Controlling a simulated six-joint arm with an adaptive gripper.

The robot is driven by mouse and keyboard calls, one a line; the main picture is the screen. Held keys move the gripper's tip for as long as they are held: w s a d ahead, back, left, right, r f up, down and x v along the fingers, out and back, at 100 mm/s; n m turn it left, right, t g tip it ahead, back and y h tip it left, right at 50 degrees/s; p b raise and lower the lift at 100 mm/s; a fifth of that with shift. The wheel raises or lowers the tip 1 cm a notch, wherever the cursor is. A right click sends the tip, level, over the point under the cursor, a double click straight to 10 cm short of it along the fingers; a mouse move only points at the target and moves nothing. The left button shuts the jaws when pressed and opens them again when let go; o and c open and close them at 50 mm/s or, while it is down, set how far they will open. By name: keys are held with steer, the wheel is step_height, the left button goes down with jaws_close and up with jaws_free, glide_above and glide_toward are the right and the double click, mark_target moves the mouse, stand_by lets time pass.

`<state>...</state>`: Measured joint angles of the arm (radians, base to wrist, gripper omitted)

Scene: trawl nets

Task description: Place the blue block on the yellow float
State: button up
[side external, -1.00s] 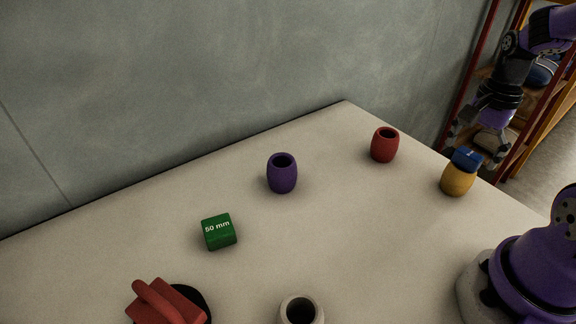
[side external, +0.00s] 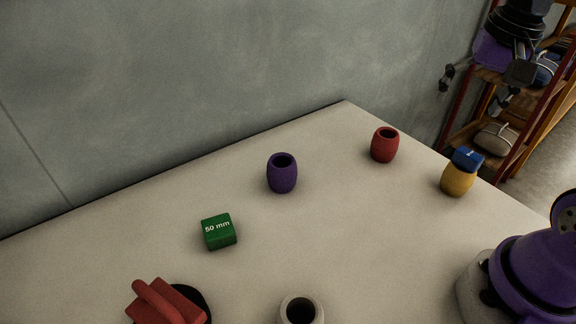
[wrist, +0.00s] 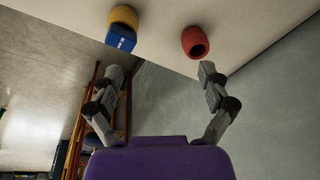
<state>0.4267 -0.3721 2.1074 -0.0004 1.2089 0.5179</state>
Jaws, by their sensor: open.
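The blue block (side external: 467,159) sits on top of the yellow float (side external: 458,181) near the table's right edge, looking slightly tilted. In the wrist view the blue block (wrist: 121,38) covers part of the yellow float (wrist: 125,16). My gripper (side external: 483,76) is up at the top right, clear of the block and apart from it. In the wrist view my gripper (wrist: 160,75) has its two fingers spread wide with nothing between them.
A red float (side external: 385,145) stands left of the yellow one. A purple float (side external: 282,173), a green block (side external: 219,232), a pale float (side external: 302,311) and a red handled object (side external: 165,303) are on the table (side external: 350,240). A shelf rack stands behind at right.

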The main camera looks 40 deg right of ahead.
steer(key=a+f+n+t+y, duration=0.1)
steer(key=a+f+n+t, duration=0.1)
steer(key=a+n, duration=0.7)
steer(key=shift+s+a+f+n+t, duration=0.15)
steer(key=shift+s+a+n+t, duration=0.05)
steer(key=shift+n+t, duration=0.65)
